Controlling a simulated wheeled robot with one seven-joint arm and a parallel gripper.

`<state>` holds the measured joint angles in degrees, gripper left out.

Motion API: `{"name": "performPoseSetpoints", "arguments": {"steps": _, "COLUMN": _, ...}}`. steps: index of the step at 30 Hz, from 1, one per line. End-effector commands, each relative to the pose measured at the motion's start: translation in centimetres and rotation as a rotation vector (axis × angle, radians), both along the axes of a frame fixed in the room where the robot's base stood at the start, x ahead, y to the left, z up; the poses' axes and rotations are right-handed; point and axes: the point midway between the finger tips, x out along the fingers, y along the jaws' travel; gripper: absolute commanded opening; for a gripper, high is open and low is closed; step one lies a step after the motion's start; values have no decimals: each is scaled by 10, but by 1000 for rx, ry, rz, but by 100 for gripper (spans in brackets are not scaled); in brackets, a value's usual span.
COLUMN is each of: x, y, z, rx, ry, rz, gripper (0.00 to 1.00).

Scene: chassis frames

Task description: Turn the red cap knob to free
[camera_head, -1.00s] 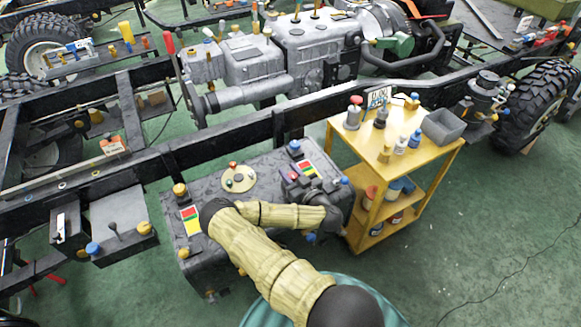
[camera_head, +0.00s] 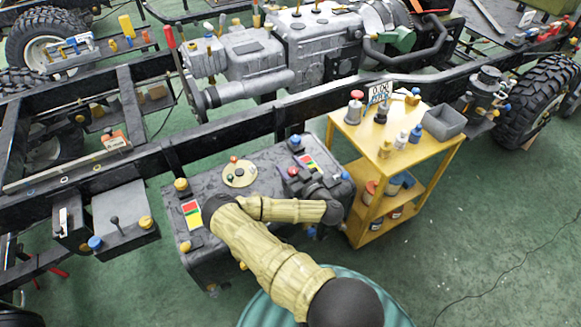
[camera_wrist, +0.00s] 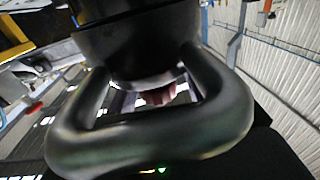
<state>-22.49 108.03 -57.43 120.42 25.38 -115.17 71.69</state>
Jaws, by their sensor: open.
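A dark grey box-like tank (camera_head: 262,212) is fixed along the black frame rail. On its top is a cream round plate (camera_head: 239,174) with a small red cap (camera_head: 233,159) at its rim. Another small red piece (camera_head: 293,171) shows beside my dark gripper (camera_head: 308,183), over the tank's right end. I cannot tell which red piece is the task's knob. In the wrist view, my dark gripper body (camera_wrist: 155,95) fills the middle, and a blurred reddish thing (camera_wrist: 160,96) shows in its gap. My gripper is open; contact with a knob cannot be made out.
A yellow cart (camera_head: 395,160) with bottles, a grey bin (camera_head: 443,123) and a small display (camera_head: 379,93) stands right of the tank. The black frame rail (camera_head: 225,137) runs behind it. A grey box with knobs (camera_head: 118,215) is at left. Green floor is open at front right.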

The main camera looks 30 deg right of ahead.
Motion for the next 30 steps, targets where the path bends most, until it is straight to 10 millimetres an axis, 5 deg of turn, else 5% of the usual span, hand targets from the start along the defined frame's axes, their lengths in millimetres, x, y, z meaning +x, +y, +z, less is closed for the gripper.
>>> {"name": "performPoseSetpoints", "arguments": {"steps": 30, "x": 0, "y": 0, "z": 83, "rx": 1, "ry": -1, "rz": 0, "gripper": 52}}
